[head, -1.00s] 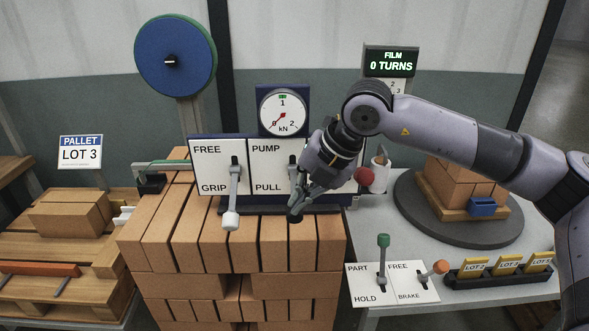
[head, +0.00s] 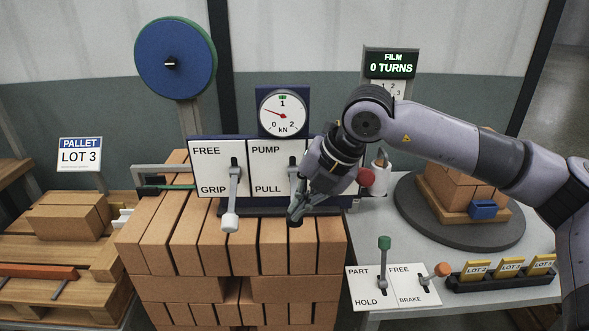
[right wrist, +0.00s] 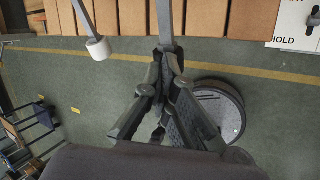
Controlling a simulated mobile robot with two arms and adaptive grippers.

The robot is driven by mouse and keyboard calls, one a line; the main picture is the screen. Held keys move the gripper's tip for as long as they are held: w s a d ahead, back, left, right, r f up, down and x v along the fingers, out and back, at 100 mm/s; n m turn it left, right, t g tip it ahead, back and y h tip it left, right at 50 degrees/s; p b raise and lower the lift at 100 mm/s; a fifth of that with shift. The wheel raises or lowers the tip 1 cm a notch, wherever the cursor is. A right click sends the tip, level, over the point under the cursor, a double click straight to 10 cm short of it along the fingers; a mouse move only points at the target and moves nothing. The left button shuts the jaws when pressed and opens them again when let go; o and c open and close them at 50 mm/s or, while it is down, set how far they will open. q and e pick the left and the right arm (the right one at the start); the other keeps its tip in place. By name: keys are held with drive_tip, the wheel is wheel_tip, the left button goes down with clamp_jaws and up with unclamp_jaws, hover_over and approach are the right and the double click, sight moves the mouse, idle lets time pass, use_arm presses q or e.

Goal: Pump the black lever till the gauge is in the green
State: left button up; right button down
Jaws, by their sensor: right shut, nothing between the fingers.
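The gauge (head: 283,112) stands above the lever panel (head: 265,150). Its red needle points left and slightly up, between 0 and 1; the green mark is at the top by 1. The black lever is in the PUMP/PULL slot, hanging down; its dark knob (head: 295,222) shows just below my right gripper (head: 298,208). My right gripper's fingers are shut at the lever's lower end, with nothing held between them. In the right wrist view the lever's grey shaft (right wrist: 164,25) runs down to the fingers, which hide its end. My left gripper is out of view.
A white-knobbed lever (head: 231,222) hangs at GRIP, close to the left. A red knob (head: 365,178) is close to the right of my wrist. Bricks (head: 275,245) stand below the panel. Green and orange levers (head: 384,243) stand on the right table.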

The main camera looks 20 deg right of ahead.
drive_tip(key=shift+f, duration=0.1)
idle(0.3)
drive_tip(key=shift+w+r+p, duration=0.2)
drive_tip(key=shift+r+p, duration=0.25)
drive_tip(key=shift+r, duration=0.3)
drive_tip(key=shift+w+d+r+p, duration=0.15)
drive_tip(key=shift+w+r+p, duration=0.45)
drive_tip(key=shift+r, duration=0.3)
drive_tip(key=w+d+r+p, duration=0.1)
drive_tip(key=w+r+p, duration=0.2)
drive_tip(key=r+p, duration=0.2)
drive_tip(key=shift+w+r, duration=0.2)
drive_tip(key=shift+r, duration=0.7)
drive_tip(key=r+p, duration=0.1)
drive_tip(key=w+r+p, duration=0.1)
drive_tip(key=r, duration=0.1)
drive_tip(key=w+r+p, duration=0.1)
drive_tip(key=shift+d+r+p, duration=0.25)
drive_tip(key=shift+d+p, duration=0.05)
